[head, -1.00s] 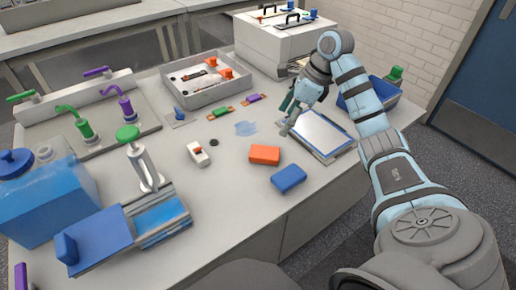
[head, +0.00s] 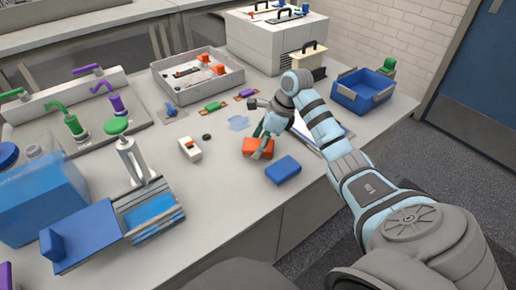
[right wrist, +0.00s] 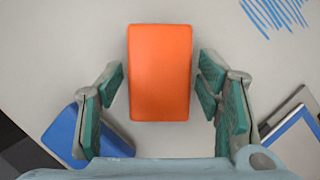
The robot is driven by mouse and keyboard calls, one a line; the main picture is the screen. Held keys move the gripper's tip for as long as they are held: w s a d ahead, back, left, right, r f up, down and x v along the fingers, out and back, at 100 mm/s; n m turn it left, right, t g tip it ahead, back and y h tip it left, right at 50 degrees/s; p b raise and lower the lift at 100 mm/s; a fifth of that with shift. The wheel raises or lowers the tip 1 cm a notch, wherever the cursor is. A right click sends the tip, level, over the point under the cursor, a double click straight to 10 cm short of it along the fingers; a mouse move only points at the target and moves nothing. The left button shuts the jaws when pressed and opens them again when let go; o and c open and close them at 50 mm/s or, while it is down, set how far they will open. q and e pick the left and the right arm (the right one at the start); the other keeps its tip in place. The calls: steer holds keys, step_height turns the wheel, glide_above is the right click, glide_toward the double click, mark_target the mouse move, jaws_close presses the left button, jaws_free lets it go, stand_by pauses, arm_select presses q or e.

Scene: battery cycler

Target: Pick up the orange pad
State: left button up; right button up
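The orange pad (head: 257,147) lies flat on the grey bench, left of and behind a blue pad (head: 283,169). My right gripper (head: 262,146) is over the orange pad. In the right wrist view the orange pad (right wrist: 160,72) sits between the two teal-lined fingers of the gripper (right wrist: 160,85), with a gap on each side, so the gripper is open and apart from the pad. The fingers hide part of the orange pad in the head view. My left gripper is not in view.
The blue pad also shows in the right wrist view (right wrist: 75,135), close by the left finger. A framed white board (head: 318,128) lies right of the gripper, partly behind my arm. A white switch box (head: 190,149) stands to the left. A blue bin (head: 362,90) is at the back right.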

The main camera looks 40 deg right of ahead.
steer(key=c, duration=0.9)
step_height(320, 180, up, 20)
steer(key=p, duration=1.2)
